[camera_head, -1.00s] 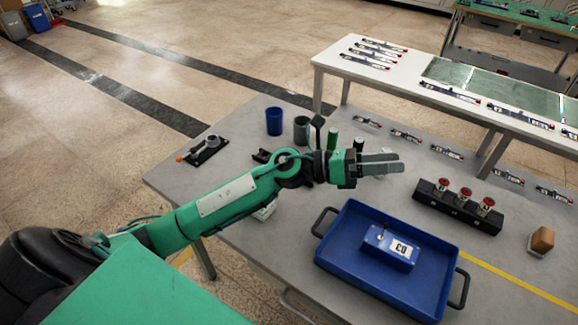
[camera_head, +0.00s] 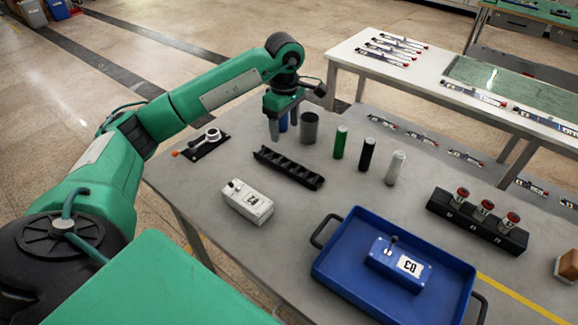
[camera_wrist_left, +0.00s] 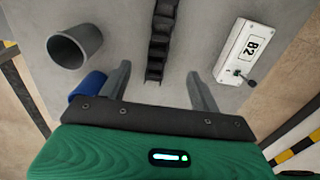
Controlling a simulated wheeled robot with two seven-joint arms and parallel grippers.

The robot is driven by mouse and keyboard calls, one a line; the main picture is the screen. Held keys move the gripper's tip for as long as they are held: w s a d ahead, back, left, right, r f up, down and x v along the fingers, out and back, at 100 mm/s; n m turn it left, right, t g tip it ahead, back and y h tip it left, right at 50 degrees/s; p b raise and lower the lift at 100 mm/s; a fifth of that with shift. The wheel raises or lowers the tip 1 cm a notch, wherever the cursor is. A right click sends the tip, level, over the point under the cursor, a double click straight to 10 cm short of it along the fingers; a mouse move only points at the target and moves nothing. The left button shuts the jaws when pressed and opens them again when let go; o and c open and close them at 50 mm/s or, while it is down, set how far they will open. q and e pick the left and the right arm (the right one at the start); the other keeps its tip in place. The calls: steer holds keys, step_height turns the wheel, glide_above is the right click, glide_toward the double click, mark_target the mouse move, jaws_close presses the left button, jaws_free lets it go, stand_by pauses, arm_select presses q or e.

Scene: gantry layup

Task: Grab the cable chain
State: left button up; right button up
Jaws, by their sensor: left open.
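The cable chain (camera_head: 289,168) is a black segmented strip lying on the grey table (camera_head: 230,150), left of the middle. It also shows in the left wrist view (camera_wrist_left: 161,40), running up from between the fingers. My left gripper (camera_head: 284,133) points down above the table, just behind the chain in the head view. In the left wrist view my left gripper (camera_wrist_left: 158,88) has its fingers wide apart with nothing held, and the chain's near end lies between them, lower down. My right gripper is not in view.
A grey cup (camera_head: 309,128) and a blue cup (camera_head: 283,122) stand close to the left gripper. Green (camera_head: 340,143), black (camera_head: 367,155) and silver (camera_head: 395,168) cylinders stand to the right. A white box (camera_head: 247,202) and a blue tray (camera_head: 330,275) are nearer.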

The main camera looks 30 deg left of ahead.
arm_select(q)
glide_above(284, 162)
steer(key=f, duration=0.7)
steer(key=shift+d+f+p, duration=0.25)
steer(key=shift+p, duration=0.1)
steer(key=f, duration=0.2)
steer(key=f+p, duration=0.1)
steer(key=f, duration=0.1)
steer(key=shift+a, duration=0.25)
steer(key=shift+f, duration=0.55)
steer(key=c, duration=1.1)
steer(key=shift+c, duration=0.2)
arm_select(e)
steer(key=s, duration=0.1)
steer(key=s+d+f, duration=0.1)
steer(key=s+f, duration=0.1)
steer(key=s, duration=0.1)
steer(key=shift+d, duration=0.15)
arm_select(q)
steer(key=shift+r, duration=0.1)
